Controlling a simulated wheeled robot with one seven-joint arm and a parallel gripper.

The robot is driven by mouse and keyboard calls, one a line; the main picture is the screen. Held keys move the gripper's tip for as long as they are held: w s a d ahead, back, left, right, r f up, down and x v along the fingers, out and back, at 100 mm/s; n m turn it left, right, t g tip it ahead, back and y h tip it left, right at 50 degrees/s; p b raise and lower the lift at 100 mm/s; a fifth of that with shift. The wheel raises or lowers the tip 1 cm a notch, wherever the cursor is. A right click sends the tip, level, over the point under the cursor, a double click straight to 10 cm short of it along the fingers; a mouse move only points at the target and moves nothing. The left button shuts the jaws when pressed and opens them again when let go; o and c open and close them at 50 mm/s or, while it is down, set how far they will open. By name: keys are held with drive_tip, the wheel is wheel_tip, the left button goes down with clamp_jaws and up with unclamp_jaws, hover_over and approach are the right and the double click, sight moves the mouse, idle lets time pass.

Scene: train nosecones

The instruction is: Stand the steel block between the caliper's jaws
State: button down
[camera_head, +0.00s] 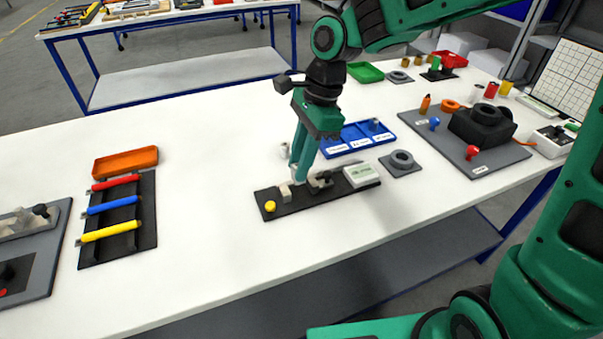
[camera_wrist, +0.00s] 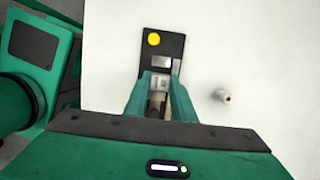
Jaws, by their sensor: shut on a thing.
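The caliper fixture is a dark base plate (camera_head: 338,196) with a yellow knob (camera_head: 270,206) at its left end and a pale display box (camera_head: 362,174) at its right. Its pale left jaw (camera_head: 286,190) stands near the knob; a darker jaw part (camera_head: 321,181) is on the right. My gripper (camera_head: 298,178) points down at the plate between these jaws. It is shut on a small grey piece, apparently the steel block (camera_wrist: 158,84), mostly hidden by the fingers. The wrist view shows the pale jaw (camera_wrist: 162,62) just beyond the fingertips. I cannot tell whether the block touches the plate.
A small pale cylinder (camera_wrist: 223,97) lies on the table beside the plate. A rack of coloured-handled tools (camera_head: 147,210) is left. The front-middle table is clear.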

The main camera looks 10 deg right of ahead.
drive_tip(key=shift+d+f, duration=0.15)
drive_tip(key=shift+f, duration=1.95)
drive_tip(key=c, duration=1.5)
unclamp_jaws()
drive_tip(key=shift+f, duration=0.1)
drive_tip(key=shift+w, duration=0.1)
drive_tip(key=v, duration=1.2)
drive_tip(key=shift+d, duration=0.15)
